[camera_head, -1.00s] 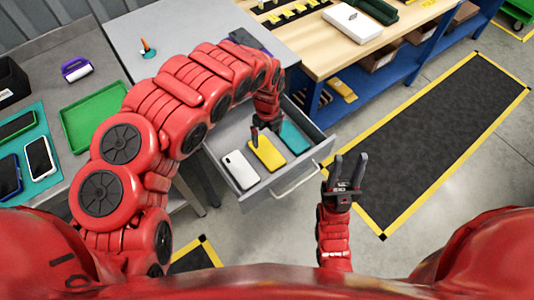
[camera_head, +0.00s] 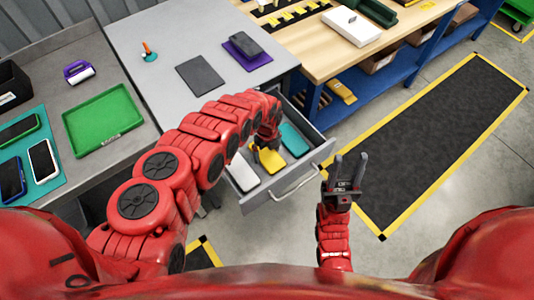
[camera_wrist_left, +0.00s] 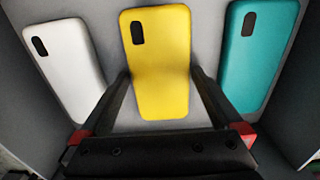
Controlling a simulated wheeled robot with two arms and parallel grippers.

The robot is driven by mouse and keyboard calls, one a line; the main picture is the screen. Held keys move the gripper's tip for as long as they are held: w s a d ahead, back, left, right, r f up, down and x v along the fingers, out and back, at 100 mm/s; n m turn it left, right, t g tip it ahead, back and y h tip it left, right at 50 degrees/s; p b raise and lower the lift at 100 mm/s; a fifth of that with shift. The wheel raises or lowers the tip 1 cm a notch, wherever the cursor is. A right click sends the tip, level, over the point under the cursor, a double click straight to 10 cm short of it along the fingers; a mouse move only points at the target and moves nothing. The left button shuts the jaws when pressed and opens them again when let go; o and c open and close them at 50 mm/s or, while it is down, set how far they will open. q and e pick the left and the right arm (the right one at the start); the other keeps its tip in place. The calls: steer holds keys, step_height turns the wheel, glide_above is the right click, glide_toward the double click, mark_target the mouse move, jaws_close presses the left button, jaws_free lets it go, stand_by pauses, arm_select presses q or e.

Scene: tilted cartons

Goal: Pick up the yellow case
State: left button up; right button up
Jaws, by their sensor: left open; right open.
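The yellow case (camera_head: 264,178) lies in the open drawer (camera_head: 319,154), between a white case (camera_head: 244,170) and a teal case (camera_head: 294,140). It also shows in the left wrist view (camera_wrist_left: 160,55), with a dark camera cutout near its far end. My left gripper (camera_head: 265,158) is over the yellow case in the drawer. In the left wrist view its open fingers (camera_wrist_left: 160,90) stand on either side of the near part of the yellow case. I cannot tell whether they touch it. My right gripper (camera_head: 345,172) is open and empty, apart from the drawer, over the floor.
A grey table (camera_head: 180,30) above the drawer holds a dark flat pad (camera_head: 201,73) and a phone on a purple mat (camera_head: 238,59). A green tray (camera_head: 102,118) and phones on a teal mat (camera_head: 58,140) are at left. The drawer walls surround the cases closely.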

arm_select(q)
steer(key=shift+f, duration=0.15)
steer(key=c, duration=1)
